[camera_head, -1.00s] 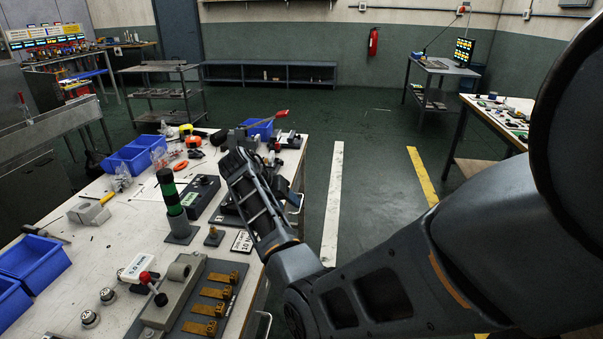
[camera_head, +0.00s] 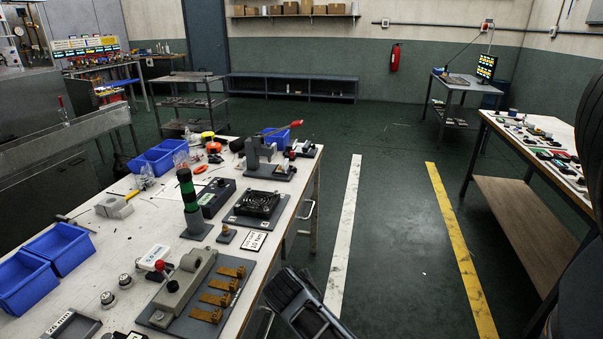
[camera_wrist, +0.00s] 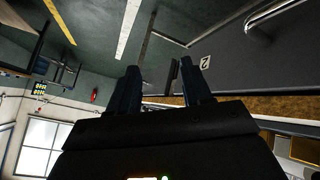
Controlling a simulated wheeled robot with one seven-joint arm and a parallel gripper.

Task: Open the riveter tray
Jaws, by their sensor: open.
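No part in view is clearly marked as the riveter tray, so I cannot tell which one it is. A grey lever press with a long red handle (camera_head: 264,152) stands at the far end of the workbench. Beneath the bench's right edge show a metal bar handle (camera_head: 308,210) and another nearer one, partly hidden. The wrist view shows a dark panel (camera_wrist: 235,70) with a small "2" label and a bar handle (camera_wrist: 268,14). My gripper (camera_head: 283,280) is low beside the bench's right edge. In the wrist view its fingers (camera_wrist: 165,75) are apart, with no held object visible.
The workbench (camera_head: 110,240) carries a grey fixture with a red-knobbed lever (camera_head: 180,285), a green-black stack light (camera_head: 189,203), a fan unit (camera_head: 257,205) and blue bins (camera_head: 58,247). Open floor lies to the right, before another table (camera_head: 535,150).

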